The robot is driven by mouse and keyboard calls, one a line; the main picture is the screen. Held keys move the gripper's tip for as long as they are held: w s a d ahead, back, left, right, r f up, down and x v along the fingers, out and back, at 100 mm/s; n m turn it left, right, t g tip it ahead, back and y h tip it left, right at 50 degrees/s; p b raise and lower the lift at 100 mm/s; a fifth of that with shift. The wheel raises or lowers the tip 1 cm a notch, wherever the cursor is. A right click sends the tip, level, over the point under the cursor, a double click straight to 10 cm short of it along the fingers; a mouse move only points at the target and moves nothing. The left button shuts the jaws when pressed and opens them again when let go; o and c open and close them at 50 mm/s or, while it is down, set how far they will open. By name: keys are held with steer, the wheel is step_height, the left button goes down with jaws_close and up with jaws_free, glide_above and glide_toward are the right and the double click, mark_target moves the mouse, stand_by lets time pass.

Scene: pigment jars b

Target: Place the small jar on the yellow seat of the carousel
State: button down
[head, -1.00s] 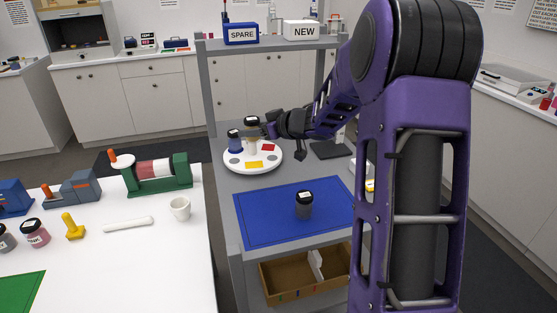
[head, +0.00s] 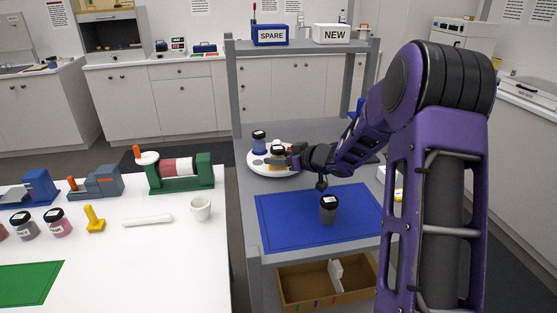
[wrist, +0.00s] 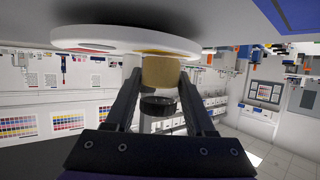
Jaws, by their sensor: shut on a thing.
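The small jar (head: 278,152) has a black lid and a tan body, which shows clearly in the wrist view (wrist: 160,73). My gripper (head: 289,157) is shut on it, one finger on each side. The white carousel (head: 253,164) is on the grey bench, and the jar is upright low over its near part. In the wrist view the jar's base meets a yellow patch (wrist: 165,52) on the carousel (wrist: 120,35); I cannot tell whether it touches. The yellow seat is mostly hidden in the head view. A blue jar (head: 259,142) stands on the carousel's left side.
A dark grey jar (head: 328,209) stands on the blue mat (head: 290,228) in front of the carousel. Shelf posts (head: 234,90) rise behind, with SPARE (head: 270,35) and NEW (head: 332,34) boxes above. A white table (head: 150,260) with several items is at left.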

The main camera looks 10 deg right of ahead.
steer(key=shift+f, duration=0.1)
steer(key=shift+c, duration=1.3)
jaws_free()
steer(key=shift+s+d+r, duration=0.1)
steer(key=shift+r, duration=0.2)
steer(key=p+v, duration=0.1)
steer(key=v, duration=1)
steer(key=shift+s+d+p, duration=0.15)
steer(key=shift+s+p, duration=0.1)
steer(key=shift+p, duration=0.05)
steer(key=shift+r, duration=0.15)
